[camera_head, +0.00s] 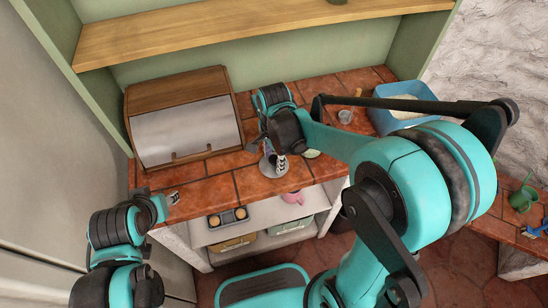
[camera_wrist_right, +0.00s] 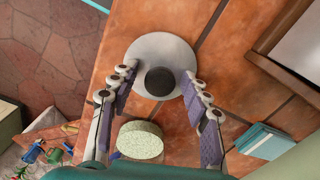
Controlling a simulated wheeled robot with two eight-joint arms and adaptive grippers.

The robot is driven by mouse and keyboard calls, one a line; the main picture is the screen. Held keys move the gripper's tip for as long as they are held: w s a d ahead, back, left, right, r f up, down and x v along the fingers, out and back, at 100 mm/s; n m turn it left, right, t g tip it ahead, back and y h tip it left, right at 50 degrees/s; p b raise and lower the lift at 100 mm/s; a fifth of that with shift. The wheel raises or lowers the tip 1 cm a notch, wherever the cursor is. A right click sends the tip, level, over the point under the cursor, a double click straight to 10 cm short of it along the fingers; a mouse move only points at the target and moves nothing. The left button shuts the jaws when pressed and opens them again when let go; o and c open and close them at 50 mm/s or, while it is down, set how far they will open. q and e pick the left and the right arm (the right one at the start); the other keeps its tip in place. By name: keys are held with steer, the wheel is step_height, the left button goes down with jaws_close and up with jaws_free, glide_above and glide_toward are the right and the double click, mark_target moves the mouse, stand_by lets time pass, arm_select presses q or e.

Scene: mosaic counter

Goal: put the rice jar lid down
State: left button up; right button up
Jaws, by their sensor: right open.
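The lid, a light grey disc with a dark round knob, lies on the tiled counter in the right wrist view (camera_wrist_right: 160,48). It also shows in the head view (camera_head: 268,170), partly covered by my right gripper (camera_head: 277,162). In the wrist view, the open fingers of my right gripper (camera_wrist_right: 158,78) stand on either side of the knob, apart from it. A pale speckled round thing (camera_wrist_right: 140,141), perhaps the rice jar's open top, is close by. My left gripper (camera_head: 173,199) is at the counter's left front edge, too small to judge.
A wooden bread box (camera_head: 185,130) with a grey front stands at the back left of the tiled counter (camera_head: 215,190). A blue tray (camera_head: 380,118) with pale contents is at the right. A small clear cup (camera_head: 345,116) stands near it. Shelves below hold a pink mug (camera_head: 293,197).

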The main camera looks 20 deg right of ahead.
mark_target(274, 158)
step_height(274, 158, up, 11)
steer(key=p, duration=0.4)
steer(key=s+d+r+n+t, duration=0.1)
steer(key=s+d+n+t, duration=0.1)
steer(key=s+n, duration=0.3)
steer(key=s+d+r+n+t, duration=0.1)
steer(key=s+n+t, duration=0.3)
steer(key=n, duration=0.5)
steer(key=shift+s+d+n+t, duration=0.35)
steer(key=shift+d+t, duration=0.25)
steer(key=shift+d, duration=0.2)
